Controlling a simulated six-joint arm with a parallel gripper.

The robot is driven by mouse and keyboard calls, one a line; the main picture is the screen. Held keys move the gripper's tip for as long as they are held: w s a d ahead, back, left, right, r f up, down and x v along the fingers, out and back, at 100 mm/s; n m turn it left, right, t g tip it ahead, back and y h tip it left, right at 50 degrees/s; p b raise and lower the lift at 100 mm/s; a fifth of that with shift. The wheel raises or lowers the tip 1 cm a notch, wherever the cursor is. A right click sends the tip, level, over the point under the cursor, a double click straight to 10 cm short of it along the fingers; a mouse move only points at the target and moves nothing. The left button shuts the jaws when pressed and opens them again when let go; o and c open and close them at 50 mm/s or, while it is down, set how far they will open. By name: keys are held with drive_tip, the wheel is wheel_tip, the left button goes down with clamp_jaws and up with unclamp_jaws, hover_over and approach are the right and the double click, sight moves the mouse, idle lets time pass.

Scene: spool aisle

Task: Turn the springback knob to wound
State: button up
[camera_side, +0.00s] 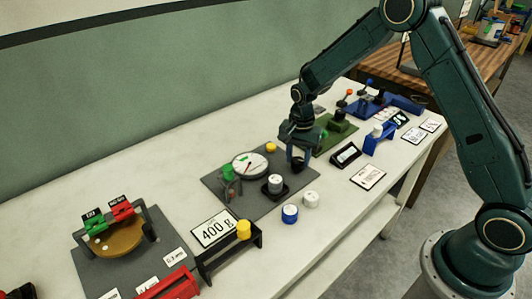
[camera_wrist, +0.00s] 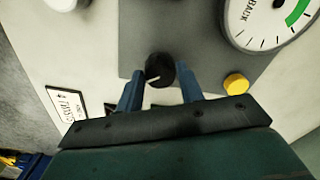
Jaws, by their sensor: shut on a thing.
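The springback knob (camera_wrist: 160,66) is round and black with a white pointer line, on a grey plate (camera_wrist: 140,30). In the wrist view its line points left and slightly down. My gripper (camera_wrist: 160,74) has one blue finger on each side of the knob and is shut on it. In the side view my gripper (camera_side: 297,162) reaches down to the right end of the grey plate and mostly hides the knob. A round white dial (camera_wrist: 270,18) with a green band stands beside the knob; it also shows in the side view (camera_side: 248,164) with a red needle. No wound mark is readable.
A yellow button (camera_wrist: 236,83) sits near the right finger. A white cylinder on a black holder (camera_side: 275,184) and two loose cylinders (camera_side: 290,213) (camera_side: 311,199) stand in front. A label card (camera_wrist: 68,104) lies left. A green fixture (camera_side: 335,132) is close behind my gripper.

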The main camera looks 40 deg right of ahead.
sight(298, 161)
idle(0.4)
drive_tip(key=o, duration=1)
drive_tip(key=shift+r, duration=0.1)
wheel_tip(298, 161, up, 14)
drive_tip(key=shift+f, duration=0.15)
